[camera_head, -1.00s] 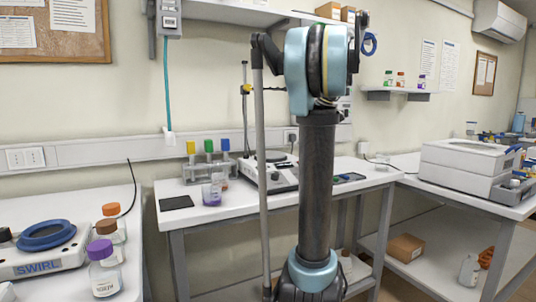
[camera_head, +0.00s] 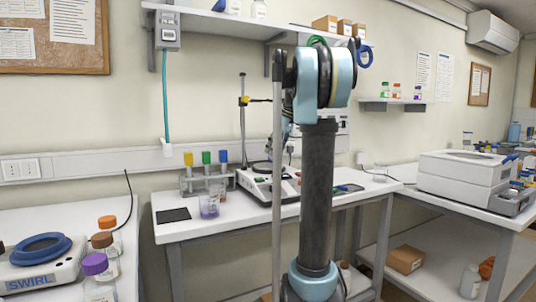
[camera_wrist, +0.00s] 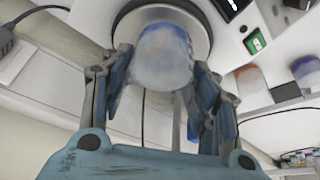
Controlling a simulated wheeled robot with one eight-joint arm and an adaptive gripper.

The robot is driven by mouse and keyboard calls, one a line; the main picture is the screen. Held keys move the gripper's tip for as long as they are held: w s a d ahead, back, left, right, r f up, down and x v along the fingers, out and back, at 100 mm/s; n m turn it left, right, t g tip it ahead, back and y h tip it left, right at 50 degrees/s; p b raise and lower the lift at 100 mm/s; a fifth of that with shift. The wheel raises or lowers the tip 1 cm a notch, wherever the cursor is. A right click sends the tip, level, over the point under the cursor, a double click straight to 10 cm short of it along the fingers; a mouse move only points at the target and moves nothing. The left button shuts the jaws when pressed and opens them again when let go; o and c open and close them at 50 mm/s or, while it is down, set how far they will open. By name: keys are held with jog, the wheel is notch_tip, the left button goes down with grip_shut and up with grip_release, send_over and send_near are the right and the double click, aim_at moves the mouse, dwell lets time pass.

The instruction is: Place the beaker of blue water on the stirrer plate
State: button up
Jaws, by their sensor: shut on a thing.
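My gripper (camera_wrist: 163,95) is shut on the beaker of blue water (camera_wrist: 165,58), a clear rounded vessel with a blue tint near its far end. The fingers sit on either side of it. In the wrist view, the beaker overlaps the round stirrer plate (camera_wrist: 125,30); whether it touches the plate is unclear. In the head view, the white stirrer (camera_head: 258,186) with its round top and upright rod stands on the middle bench.
A beaker of purple liquid (camera_head: 208,207) and a dark flat pad (camera_head: 173,215) are left of the stirrer. A rack with yellow, green and blue tops (camera_head: 205,182) stands behind them. A SWIRL device (camera_head: 42,265) and capped bottles are on the left bench.

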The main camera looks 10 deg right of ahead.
jog(key=w+a, duration=0.2)
jog(key=shift+w+a, duration=0.1)
jog(key=shift+a, duration=0.25)
jog(key=shift+f, duration=0.75)
jog(key=shift+f, duration=0.1)
jog(key=o, duration=1.2)
jog(key=shift+o, duration=0.2)
jog(key=v, duration=0.5)
jog(key=s+d, duration=0.7)
jog(key=d, duration=0.2)
jog(key=shift+s, duration=0.4)
jog(key=shift+d, duration=0.1)
